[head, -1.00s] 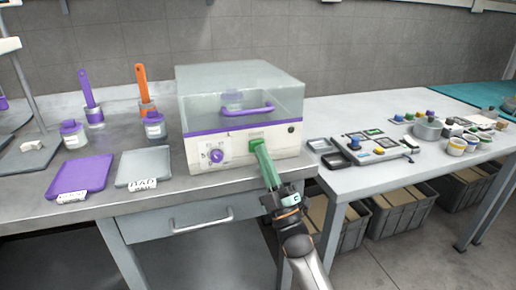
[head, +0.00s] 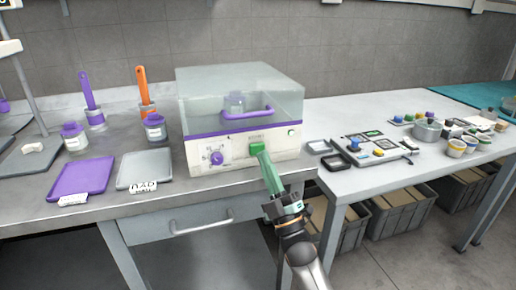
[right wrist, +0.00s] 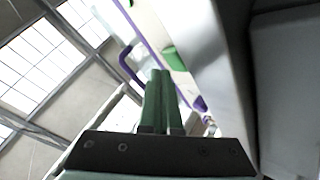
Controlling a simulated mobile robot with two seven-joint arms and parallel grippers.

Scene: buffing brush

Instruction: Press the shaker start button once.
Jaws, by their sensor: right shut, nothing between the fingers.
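The shaker (head: 240,115) is a white box with a clear lid, a purple band and a purple handle (head: 248,112). Its front carries a purple knob (head: 217,158), a green start button (head: 256,148) and a small green light (head: 291,132) at the right. A bottle (head: 236,103) shows through the lid. My right gripper (head: 262,157) is shut and empty, its green fingertips just in front of and below the button. In the right wrist view the shut fingers (right wrist: 158,76) appear beside the green button (right wrist: 174,58), with a gap showing. My left gripper is out of view.
A purple tray (head: 80,180) and a grey tray (head: 144,170) lie left of the shaker. Capped bottles and purple and orange brushes stand behind them. A side table (head: 350,185) at the right holds small parts and a pot (head: 427,130).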

